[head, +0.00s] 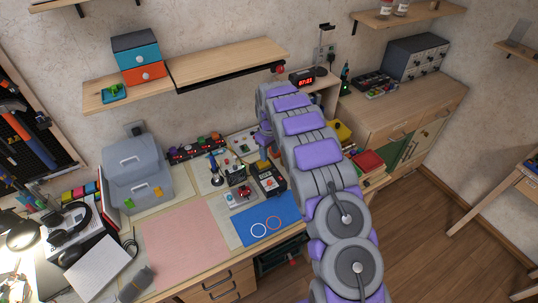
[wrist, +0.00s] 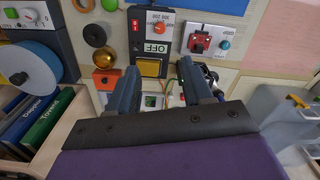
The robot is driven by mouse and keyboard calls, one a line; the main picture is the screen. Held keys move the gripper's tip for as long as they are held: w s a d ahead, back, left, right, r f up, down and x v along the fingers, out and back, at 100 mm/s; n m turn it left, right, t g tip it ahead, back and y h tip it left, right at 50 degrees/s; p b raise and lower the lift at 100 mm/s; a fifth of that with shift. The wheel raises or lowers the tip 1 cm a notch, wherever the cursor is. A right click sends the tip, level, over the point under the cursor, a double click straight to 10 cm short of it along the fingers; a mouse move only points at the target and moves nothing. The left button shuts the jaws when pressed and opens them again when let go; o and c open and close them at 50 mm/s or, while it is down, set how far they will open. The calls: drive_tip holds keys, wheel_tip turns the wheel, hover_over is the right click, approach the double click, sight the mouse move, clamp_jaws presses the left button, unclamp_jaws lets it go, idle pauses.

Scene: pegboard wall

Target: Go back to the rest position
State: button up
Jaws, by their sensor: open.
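My gripper (wrist: 158,78) shows in the wrist view with its two dark fingers spread apart and nothing between them. It points at the desk's devices, with a black box with a yellow button and an "OFF" display (wrist: 153,48) just beyond the fingertips. In the head view my grey and purple arm rises from the lower right, and bends down over the desk at the back. The black box also shows in the head view (head: 269,180), close to the arm's left side.
A red-topped device (head: 239,195) and blue mat (head: 266,221) lie left of the arm. A shelf (head: 228,62) and digital clock (head: 302,78) are near the raised elbow. A grey toolbox (head: 137,172) stands left. Open floor (head: 440,220) lies right.

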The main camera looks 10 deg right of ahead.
idle(0.4)
drive_tip(key=s+d+r+m+b, duration=0.2)
drive_tip(key=s+r, duration=0.6)
drive_tip(key=s, duration=0.3)
drive_tip(key=s+d+r+m+b, duration=0.1)
drive_tip(key=s+r+m, duration=0.1)
drive_tip(key=s+r, duration=0.75)
drive_tip(key=s+a+f+m+g+b, duration=0.1)
drive_tip(key=s+a+m+b, duration=0.1)
drive_tip(key=s, duration=3)
drive_tip(key=shift+s+a+m+g+b, duration=0.2)
drive_tip(key=shift+a+m+g+b, duration=0.2)
drive_tip(key=shift+b, duration=0.05)
drive_tip(key=shift+c, duration=0.2)
